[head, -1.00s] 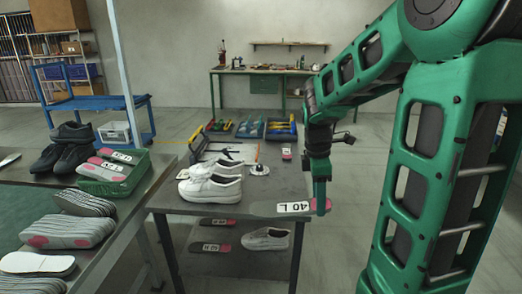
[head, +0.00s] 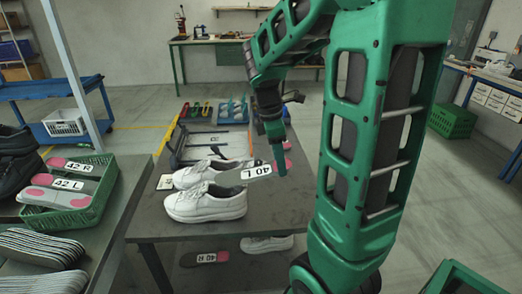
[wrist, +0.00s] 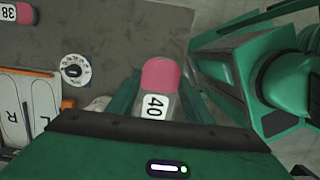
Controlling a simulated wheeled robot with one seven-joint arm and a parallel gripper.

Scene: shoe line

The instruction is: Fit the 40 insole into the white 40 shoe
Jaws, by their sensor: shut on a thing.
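My gripper (head: 281,165) is shut on the insole marked 40 L (head: 262,172), a grey piece with a pink end. In the head view the insole is held nearly level and reaches left towards the pair of white shoes. In the wrist view the insole (wrist: 157,90) shows its pink end and the 40 label between the fingers. The nearer white shoe (head: 205,203) and the farther white shoe (head: 197,173) stand upright, side by side, on the dark bench (head: 265,222). I cannot tell whether the insole touches a shoe. Size marks on the shoes are not readable.
A green crate (head: 75,212) with insoles marked 42 stands on the left table, with black shoes (head: 18,165) and stacked insoles (head: 40,250) nearby. Under the bench top lie another insole (head: 205,258) and a white shoe (head: 266,243). The bench is clear right of the shoes.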

